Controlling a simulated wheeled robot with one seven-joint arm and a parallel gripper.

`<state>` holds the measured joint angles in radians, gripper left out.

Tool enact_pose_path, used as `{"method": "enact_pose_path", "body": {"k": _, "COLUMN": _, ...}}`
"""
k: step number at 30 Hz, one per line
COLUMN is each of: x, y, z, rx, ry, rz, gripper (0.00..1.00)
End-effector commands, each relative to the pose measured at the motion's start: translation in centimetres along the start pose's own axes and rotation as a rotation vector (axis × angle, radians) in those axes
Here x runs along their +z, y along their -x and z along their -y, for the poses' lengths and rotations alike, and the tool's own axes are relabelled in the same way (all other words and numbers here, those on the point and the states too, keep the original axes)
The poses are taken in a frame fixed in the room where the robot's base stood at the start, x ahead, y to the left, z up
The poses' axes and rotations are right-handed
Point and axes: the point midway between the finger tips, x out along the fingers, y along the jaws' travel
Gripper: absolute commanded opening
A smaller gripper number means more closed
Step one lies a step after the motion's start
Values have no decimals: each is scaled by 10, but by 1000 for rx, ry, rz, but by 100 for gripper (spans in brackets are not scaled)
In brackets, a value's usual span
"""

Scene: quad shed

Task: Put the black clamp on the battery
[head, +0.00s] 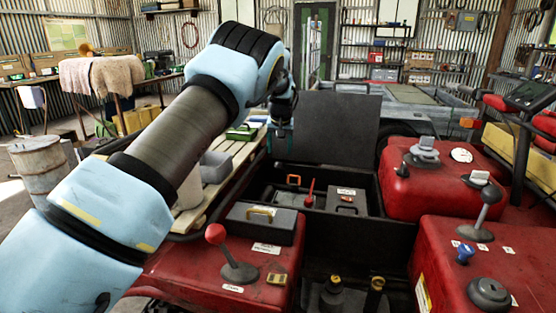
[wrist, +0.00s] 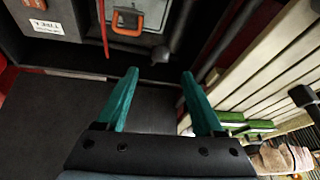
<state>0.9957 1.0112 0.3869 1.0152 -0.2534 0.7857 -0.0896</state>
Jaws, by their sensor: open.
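My gripper (head: 282,140) hangs at the left side of an open black bin (head: 375,215), in front of its raised lid. In the wrist view its two teal fingers (wrist: 163,85) are apart with nothing between them. Inside the bin are a grey box with a white label (head: 345,200) and an orange handle (head: 293,180) on a grey body, which could be the battery. In the wrist view the orange handle (wrist: 127,22) lies beyond the fingers. A dark rod-like piece (wrist: 162,53) beside it may be the black clamp; I cannot tell. A red upright piece (head: 310,193) stands between the boxes.
Red bodywork with a red-knobbed lever (head: 215,234) and a grey case (head: 262,224) lies in front left. Red bodywork with levers (head: 440,185) borders the bin's right. The raised black lid (head: 336,127) stands behind. A slatted pale bench (head: 238,160) is at the left.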

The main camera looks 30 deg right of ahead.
Motion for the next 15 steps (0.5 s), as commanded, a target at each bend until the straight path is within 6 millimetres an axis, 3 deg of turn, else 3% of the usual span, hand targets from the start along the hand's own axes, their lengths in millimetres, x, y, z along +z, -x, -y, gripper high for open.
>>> {"method": "enact_pose_path", "body": {"k": 7, "x": 0, "y": -44, "z": 1, "rx": -1, "ry": 0, "rz": 1, "gripper": 69}}
{"method": "enact_pose_path", "body": {"k": 15, "x": 0, "y": -67, "z": 1, "rx": -1, "ry": 1, "rz": 0, "gripper": 69}}
